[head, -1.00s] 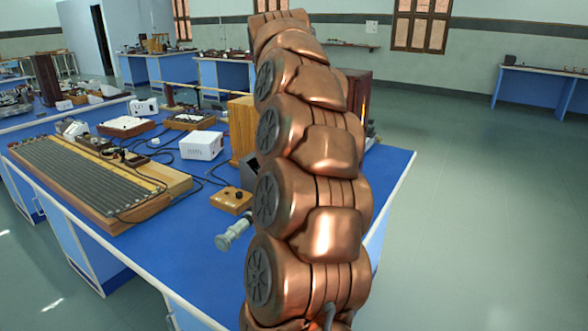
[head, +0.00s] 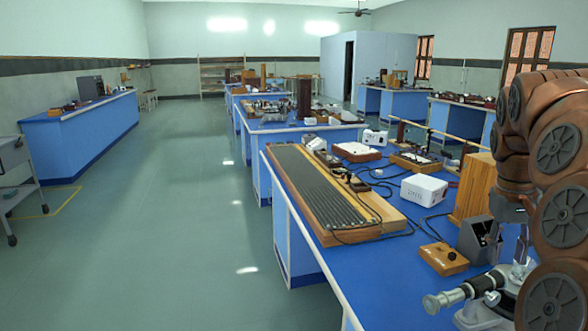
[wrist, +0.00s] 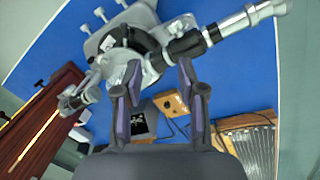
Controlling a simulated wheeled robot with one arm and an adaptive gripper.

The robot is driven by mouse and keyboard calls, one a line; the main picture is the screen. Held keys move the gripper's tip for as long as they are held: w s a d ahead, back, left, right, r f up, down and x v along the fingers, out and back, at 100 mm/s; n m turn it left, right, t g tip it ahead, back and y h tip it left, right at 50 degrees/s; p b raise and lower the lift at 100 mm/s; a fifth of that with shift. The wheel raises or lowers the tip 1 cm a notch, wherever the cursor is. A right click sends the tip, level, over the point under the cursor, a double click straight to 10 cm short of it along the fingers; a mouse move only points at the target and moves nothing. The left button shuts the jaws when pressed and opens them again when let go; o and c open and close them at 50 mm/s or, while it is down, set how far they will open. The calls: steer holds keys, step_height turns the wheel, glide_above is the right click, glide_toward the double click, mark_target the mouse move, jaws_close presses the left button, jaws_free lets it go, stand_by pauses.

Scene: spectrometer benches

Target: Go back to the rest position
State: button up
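My gripper (wrist: 158,78) shows at the bottom middle of the wrist view. Its two dark fingers stand apart with nothing held between them. A grey and black spectrometer (wrist: 150,45) lies below and beyond the fingers on the blue bench top (wrist: 240,80). In the head view the spectrometer (head: 466,292) stands at the near right of the bench, its telescope pointing left, and my arm hides part of it. My arm fills the right edge of the head view; my gripper cannot be seen there.
The blue bench (head: 378,280) also carries a wooden-framed ribbed board (head: 325,190), a white box (head: 424,190) and a small wooden box (head: 443,259). A side bench (head: 82,135) and a trolley (head: 18,185) stand at the left. The floor aisle (head: 180,220) between is clear.

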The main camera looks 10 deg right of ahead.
steer(key=a, duration=0.3)
steer(key=a+n+p, duration=0.1)
steer(key=a, duration=0.2)
steer(key=w+a+n+p, duration=0.1)
steer(key=a, duration=0.2)
steer(key=shift+a+r, duration=0.2)
steer(key=s+a+f+n+p, duration=0.2)
steer(key=s+a+p, duration=0.15)
steer(key=a, duration=0.75)
steer(key=s+a+f+n+g+y+p, duration=0.1)
steer(key=s+a+f+p, duration=0.3)
steer(key=s+a, duration=0.7)
steer(key=s+f, duration=0.2)
steer(key=s, duration=0.1)
steer(key=shift+a+f, duration=0.15)
steer(key=shift+a, duration=0.15)
steer(key=shift+s+d, duration=0.1)
steer(key=shift+d, duration=0.05)
